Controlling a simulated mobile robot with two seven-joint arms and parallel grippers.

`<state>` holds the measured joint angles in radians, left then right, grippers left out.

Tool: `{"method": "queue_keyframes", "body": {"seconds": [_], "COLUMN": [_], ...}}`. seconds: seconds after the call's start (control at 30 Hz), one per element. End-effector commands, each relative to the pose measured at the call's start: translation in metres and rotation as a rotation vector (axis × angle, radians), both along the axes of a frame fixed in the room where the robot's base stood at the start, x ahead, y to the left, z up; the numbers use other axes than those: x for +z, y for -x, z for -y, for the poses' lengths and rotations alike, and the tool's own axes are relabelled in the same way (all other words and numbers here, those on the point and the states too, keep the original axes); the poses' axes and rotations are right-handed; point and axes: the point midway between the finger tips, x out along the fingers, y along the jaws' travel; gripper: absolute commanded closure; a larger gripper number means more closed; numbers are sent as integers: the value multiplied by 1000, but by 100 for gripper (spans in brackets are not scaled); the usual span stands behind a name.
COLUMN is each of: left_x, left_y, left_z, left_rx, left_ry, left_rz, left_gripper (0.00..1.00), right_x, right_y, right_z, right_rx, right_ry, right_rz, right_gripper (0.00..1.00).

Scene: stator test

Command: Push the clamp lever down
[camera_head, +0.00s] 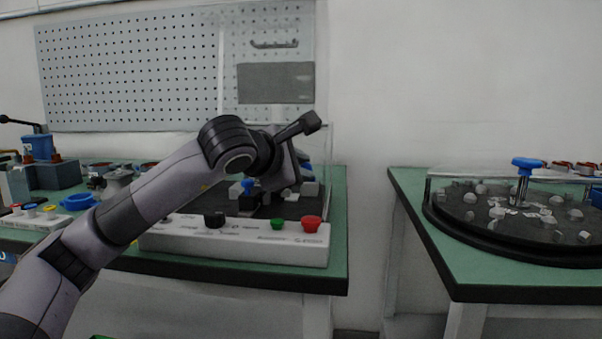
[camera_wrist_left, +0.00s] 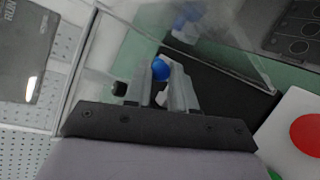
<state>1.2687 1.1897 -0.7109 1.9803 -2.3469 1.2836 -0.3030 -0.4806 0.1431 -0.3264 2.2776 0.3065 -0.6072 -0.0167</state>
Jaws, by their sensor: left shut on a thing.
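The clamp lever's blue ball knob (camera_head: 248,185) shows low over the dark bed of the test fixture, behind the white control box. In the left wrist view the blue knob (camera_wrist_left: 160,69) sits between the tips of my two grey fingers. My right gripper is in neither view.
The white control box (camera_head: 180,240) with a black knob, green button (camera_head: 277,225) and red button (camera_head: 312,223) stands in front. Clear panels (camera_wrist_left: 115,55) surround the fixture closely. A gap separates this bench from the right table (camera_head: 470,280) with a round dark tray.

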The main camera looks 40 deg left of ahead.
Motion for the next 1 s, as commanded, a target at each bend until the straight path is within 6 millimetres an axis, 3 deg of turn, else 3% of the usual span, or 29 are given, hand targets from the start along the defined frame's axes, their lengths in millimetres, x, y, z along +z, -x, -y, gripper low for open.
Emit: {"method": "queue_keyframes", "body": {"seconds": [0.37,0.4,0.43,0.47,0.77,1.0], "left_x": [-1,-1,-1,-1,0,10], "left_y": [0,0,0,0,1,27], "left_z": [0,0,0,0,0,4], "left_rx": [-1,-1,-1,-1,-1,0], "left_ry": [-3,-3,-3,-3,-2,-4], "left_rz": [-2,-2,-2,-2,0,1], "left_gripper": [100,63,53,50,50,50], "right_x": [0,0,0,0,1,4], "right_y": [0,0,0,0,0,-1], "right_z": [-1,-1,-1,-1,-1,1], "right_rx": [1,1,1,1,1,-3], "right_ry": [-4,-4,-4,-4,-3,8], "right_rz": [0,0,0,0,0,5], "right_gripper": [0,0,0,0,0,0]}}
